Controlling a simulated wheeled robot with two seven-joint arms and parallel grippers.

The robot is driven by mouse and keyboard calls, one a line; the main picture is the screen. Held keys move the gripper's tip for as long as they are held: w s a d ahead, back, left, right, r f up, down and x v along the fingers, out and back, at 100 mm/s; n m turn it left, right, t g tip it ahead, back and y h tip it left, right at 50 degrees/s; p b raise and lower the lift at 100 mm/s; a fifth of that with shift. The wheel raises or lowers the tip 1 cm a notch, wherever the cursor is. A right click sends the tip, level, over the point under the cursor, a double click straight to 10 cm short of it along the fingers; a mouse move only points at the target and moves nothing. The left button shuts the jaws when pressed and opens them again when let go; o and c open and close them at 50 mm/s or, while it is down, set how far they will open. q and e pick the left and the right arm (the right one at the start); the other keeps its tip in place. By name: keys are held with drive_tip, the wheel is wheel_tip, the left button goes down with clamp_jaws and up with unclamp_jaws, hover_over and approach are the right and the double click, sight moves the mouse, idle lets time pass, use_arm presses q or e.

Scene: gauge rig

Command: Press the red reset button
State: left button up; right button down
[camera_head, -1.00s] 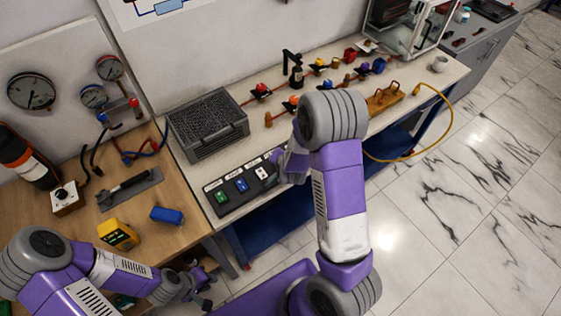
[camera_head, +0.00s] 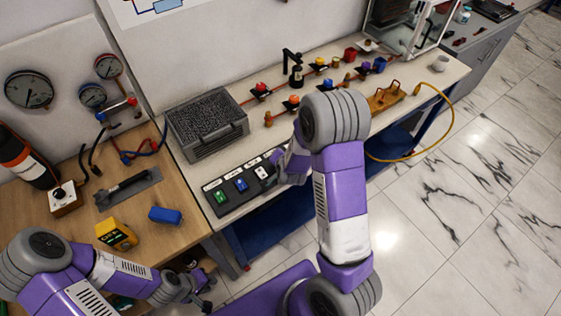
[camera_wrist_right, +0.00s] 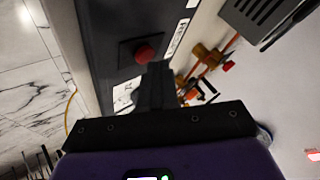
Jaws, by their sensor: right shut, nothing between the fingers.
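The red button (camera_wrist_right: 145,53) shows in the right wrist view, on a dark square base on the black panel. In the head view my right arm hides it. The black button panel (camera_head: 228,208) lies along the front edge of the bench, with a green button (camera_head: 221,197), a blue button (camera_head: 241,185) and a white one (camera_head: 262,172). My right gripper (camera_wrist_right: 156,72) is shut and empty, its tips close beside the red button; I cannot tell whether they touch it. My left gripper (camera_head: 207,294) hangs low in front of the wooden table; its jaw opening is unclear.
A grey mesh-topped box (camera_head: 207,125) stands behind the panel. Orange fittings and coloured knobs fill the bench further right, with a yellow hose (camera_head: 440,125) looping off its edge. A yellow meter (camera_head: 117,234) and a blue block (camera_head: 166,215) lie on the wooden table (camera_head: 185,190).

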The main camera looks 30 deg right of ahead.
drive_tip(key=shift+f+b, duration=0.45)
drive_tip(key=shift+b, duration=0.1)
idle(0.4)
idle(0.4)
drive_tip(key=shift+r+p, duration=0.6)
drive_tip(key=shift+r, duration=0.25)
drive_tip(key=shift+r, duration=0.15)
wheel_tip(320, 180, up, 5)
drive_tip(key=p, duration=0.4)
idle(0.5)
